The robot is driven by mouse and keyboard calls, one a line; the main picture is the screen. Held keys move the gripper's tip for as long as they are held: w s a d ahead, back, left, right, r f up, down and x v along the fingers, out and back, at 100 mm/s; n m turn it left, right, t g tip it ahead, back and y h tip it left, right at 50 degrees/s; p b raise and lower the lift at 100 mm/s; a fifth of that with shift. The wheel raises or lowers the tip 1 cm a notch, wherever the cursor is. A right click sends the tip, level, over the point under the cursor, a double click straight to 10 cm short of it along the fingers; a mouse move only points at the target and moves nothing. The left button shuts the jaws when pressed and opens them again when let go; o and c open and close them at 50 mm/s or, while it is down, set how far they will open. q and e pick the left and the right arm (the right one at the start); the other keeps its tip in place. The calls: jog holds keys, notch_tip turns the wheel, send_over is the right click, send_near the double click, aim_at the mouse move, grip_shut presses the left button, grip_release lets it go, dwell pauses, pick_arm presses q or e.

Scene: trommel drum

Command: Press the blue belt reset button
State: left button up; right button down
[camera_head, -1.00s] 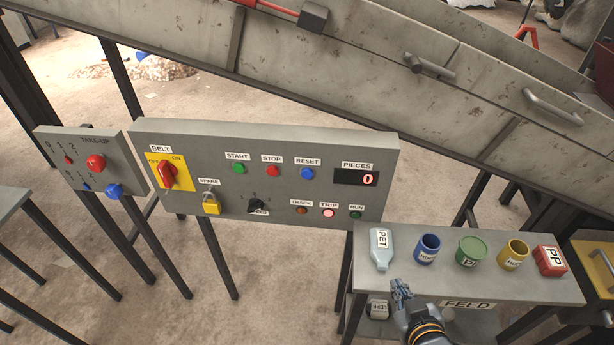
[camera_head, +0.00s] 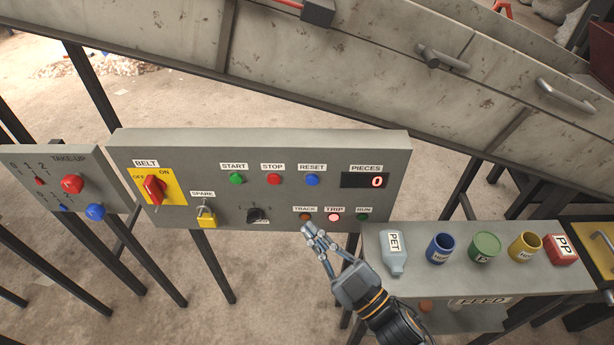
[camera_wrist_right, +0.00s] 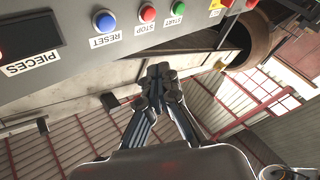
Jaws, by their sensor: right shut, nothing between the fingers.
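The blue reset button (camera_head: 312,180) is on the upper row of the grey belt panel (camera_head: 380,145), under the RESET label. It also shows near the top of the right wrist view (camera_wrist_right: 104,22). My right gripper (camera_head: 312,232) is shut and empty, in front of the panel's lower edge, below and apart from the button. Its fingertips also show in the right wrist view (camera_wrist_right: 158,72). The red stop button (camera_head: 274,179) and green start button (camera_head: 236,179) are to the left of the blue one. My left gripper is not in view.
The piece counter (camera_head: 365,181) reads 0, and the trip lamp (camera_head: 334,217) glows. A padlock (camera_head: 206,217) and a belt switch (camera_head: 154,190) are at left. The feed table (camera_head: 410,290) holds a bottle, cups and a red block at right. A take-up panel (camera_head: 115,185) stands at far left.

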aim_at(312, 180)
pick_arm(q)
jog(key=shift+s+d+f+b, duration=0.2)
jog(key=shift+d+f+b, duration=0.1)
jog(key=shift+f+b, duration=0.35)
pick_arm(e)
jog(key=w, duration=0.8)
jog(key=shift+w, duration=0.4)
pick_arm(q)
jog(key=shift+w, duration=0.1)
pick_arm(e)
jog(key=shift+w, duration=0.1)
dwell(0.6)
jog(key=shift+w, duration=0.3)
jog(key=shift+w, duration=0.45)
dwell(0.6)
jog(key=shift+s, duration=0.1)
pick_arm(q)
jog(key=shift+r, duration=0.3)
pick_arm(e)
jog(key=shift+s, duration=0.8)
pick_arm(q)
jog(key=shift+p, duration=0.3)
